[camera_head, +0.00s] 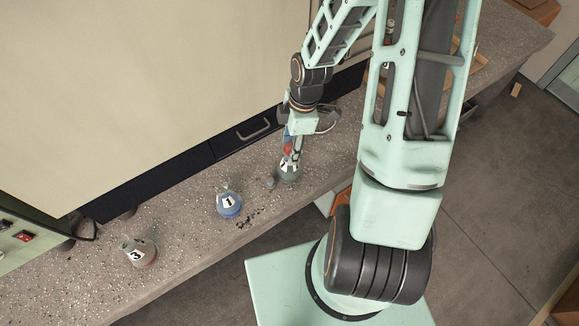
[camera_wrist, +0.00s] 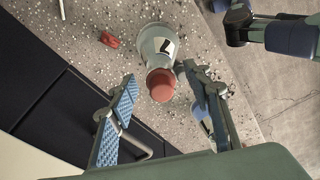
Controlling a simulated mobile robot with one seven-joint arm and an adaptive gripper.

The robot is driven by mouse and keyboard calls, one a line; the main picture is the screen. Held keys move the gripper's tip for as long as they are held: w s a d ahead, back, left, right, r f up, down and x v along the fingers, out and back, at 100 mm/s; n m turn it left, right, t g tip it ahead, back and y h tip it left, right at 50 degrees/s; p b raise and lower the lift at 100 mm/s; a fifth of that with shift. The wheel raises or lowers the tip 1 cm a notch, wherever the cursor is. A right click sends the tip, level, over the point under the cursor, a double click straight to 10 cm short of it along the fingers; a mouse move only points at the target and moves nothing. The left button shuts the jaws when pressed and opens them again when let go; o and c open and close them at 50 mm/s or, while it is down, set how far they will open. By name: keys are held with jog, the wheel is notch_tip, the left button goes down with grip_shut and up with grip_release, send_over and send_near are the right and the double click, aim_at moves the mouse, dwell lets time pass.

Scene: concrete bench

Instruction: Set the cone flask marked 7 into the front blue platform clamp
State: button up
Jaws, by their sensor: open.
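A cone flask (camera_head: 289,172) with a white label stands on the bench below my gripper (camera_head: 294,152); its digit is hard to read. In the wrist view the same flask (camera_wrist: 154,40) has a red stopper (camera_wrist: 162,86) and a dark mark on its label. My gripper (camera_wrist: 159,77) is open, with one finger on either side of the stopper, not visibly closed on it. A second flask (camera_head: 229,206) holds blue liquid; its label looks like 1 or 7. A flask marked 3 (camera_head: 138,253) stands farther left. I cannot make out a blue platform clamp.
The speckled bench (camera_head: 185,222) runs along a dark cabinet front with a handle (camera_head: 253,130). A small red object (camera_wrist: 109,40) lies on the bench. Bench between the left flasks is mostly clear.

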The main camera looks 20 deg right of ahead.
jog(key=shift+a+f, duration=0.2)
jog(key=shift+f, duration=0.75)
grip_shut()
